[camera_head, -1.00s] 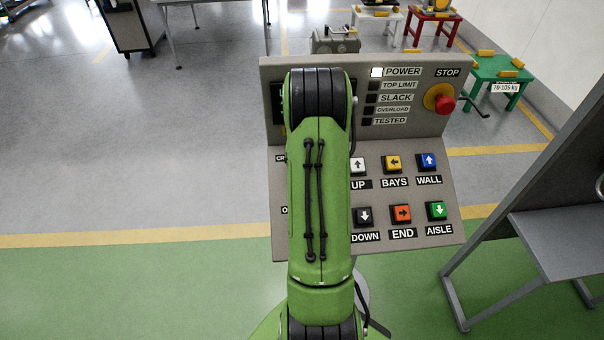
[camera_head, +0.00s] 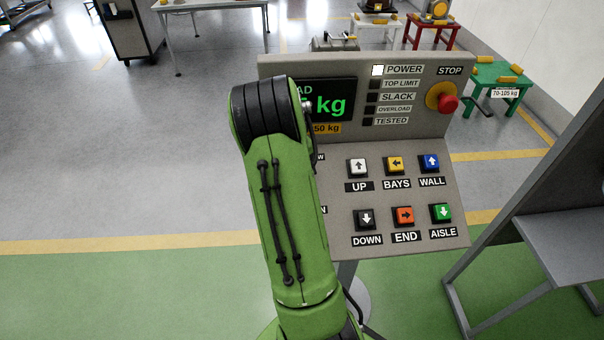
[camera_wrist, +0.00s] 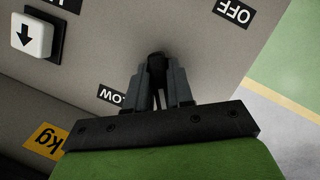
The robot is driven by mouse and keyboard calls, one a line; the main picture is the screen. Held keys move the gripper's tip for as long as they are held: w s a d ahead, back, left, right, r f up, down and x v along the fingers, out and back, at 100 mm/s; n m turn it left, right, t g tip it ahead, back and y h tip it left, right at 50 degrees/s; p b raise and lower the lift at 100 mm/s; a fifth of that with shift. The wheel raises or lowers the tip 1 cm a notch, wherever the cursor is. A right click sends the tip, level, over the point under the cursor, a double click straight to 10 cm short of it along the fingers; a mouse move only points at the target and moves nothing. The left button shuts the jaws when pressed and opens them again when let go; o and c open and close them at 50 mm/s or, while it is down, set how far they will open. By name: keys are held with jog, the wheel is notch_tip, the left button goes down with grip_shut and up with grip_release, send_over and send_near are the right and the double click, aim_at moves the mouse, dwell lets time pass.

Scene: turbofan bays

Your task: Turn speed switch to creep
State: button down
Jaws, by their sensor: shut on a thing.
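The speed switch (camera_wrist: 156,58) is a small black knob on the grey control panel (camera_wrist: 105,55). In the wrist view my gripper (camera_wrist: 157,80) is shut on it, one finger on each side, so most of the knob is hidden. A label ending in "LOW" (camera_wrist: 111,96), partly covered, lies left of the fingers, and an "OFF" label (camera_wrist: 233,12) lies up and right. No creep label is readable now. In the head view my green arm covers the switch and my gripper; only label ends (camera_head: 320,157) show beside it.
A white arrow button (camera_wrist: 33,36) is near the gripper in the wrist view. Several direction buttons, such as UP (camera_head: 358,168) and END (camera_head: 404,215), sit right of my arm. A red stop button (camera_head: 448,103) is at upper right. A grey metal frame (camera_head: 500,180) stands to the right.

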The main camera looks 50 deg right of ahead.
jog(key=shift+n, duration=0.3)
jog(key=c, duration=1.1)
grip_release()
jog(key=p+v, duration=0.1)
jog(key=v, duration=1.5)
jog(key=shift+a+f, duration=0.1)
jog(key=shift+a, duration=0.1)
